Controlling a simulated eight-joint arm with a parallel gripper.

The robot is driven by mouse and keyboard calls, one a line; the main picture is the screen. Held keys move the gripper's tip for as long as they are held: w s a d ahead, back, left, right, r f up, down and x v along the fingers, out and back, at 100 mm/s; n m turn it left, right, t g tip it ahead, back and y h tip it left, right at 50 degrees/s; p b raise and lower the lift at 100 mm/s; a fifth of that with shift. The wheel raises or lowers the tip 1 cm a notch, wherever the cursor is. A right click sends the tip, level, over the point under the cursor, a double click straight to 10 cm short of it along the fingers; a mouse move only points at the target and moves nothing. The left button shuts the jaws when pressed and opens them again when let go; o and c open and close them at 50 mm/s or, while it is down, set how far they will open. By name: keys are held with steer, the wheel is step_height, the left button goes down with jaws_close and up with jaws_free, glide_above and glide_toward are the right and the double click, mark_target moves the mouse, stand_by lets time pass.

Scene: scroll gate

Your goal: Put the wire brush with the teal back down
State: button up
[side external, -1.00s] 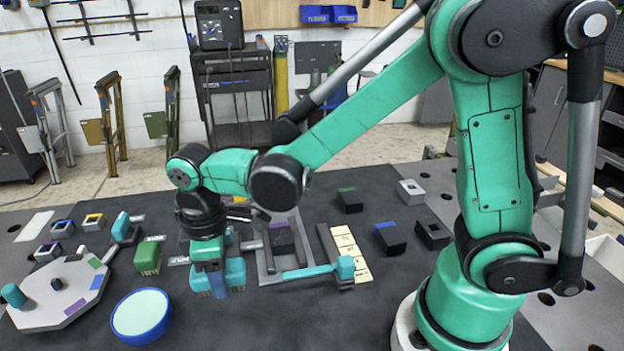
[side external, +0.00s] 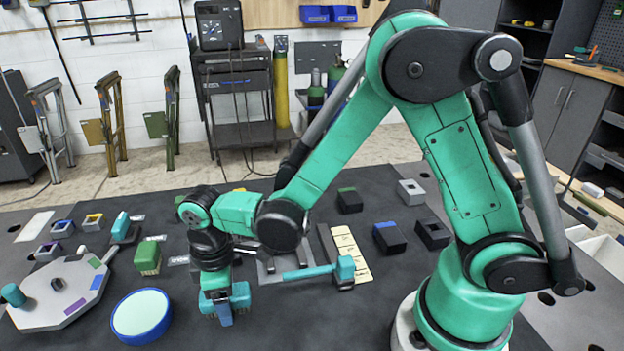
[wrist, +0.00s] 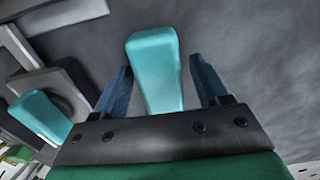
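The wire brush with the teal back (side external: 240,298) is at my gripper (side external: 222,312) in the side view, left of the arm and low over the dark table. Its teal back also shows in the wrist view (wrist: 155,72), between the two blue fingers of my gripper (wrist: 160,80). The brush has moved along with my gripper, which is shut on it, though narrow gaps show beside the teal part. The brush's underside is largely hidden, and I cannot tell whether it touches the table.
A blue-rimmed round pad (side external: 141,315) lies left of my gripper, with an octagonal board (side external: 55,300) beyond it. A green brush (side external: 147,258) stands behind. A fixture with a teal bar (side external: 307,272) lies to the right. Dark table around the brush's front is bare.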

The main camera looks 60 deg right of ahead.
stand_by(0.3)
step_height(320, 180, up, 12)
steer(key=s+d+m+t, duration=0.1)
steer(key=d+m+t, duration=0.1)
steer(key=d+m, duration=0.1)
steer(key=s+d+m+t, duration=0.1)
steer(key=d+m+t, duration=0.1)
steer(key=d+m, duration=0.1)
steer(key=s+d+r+m+t, duration=0.1)
steer(key=s+d+m+t, duration=0.1)
steer(key=d+m+t, duration=0.1)
steer(key=shift+d, duration=0.8)
stand_by(0.3)
steer(key=shift+o, duration=0.5)
steer(key=shift+w, duration=0.1)
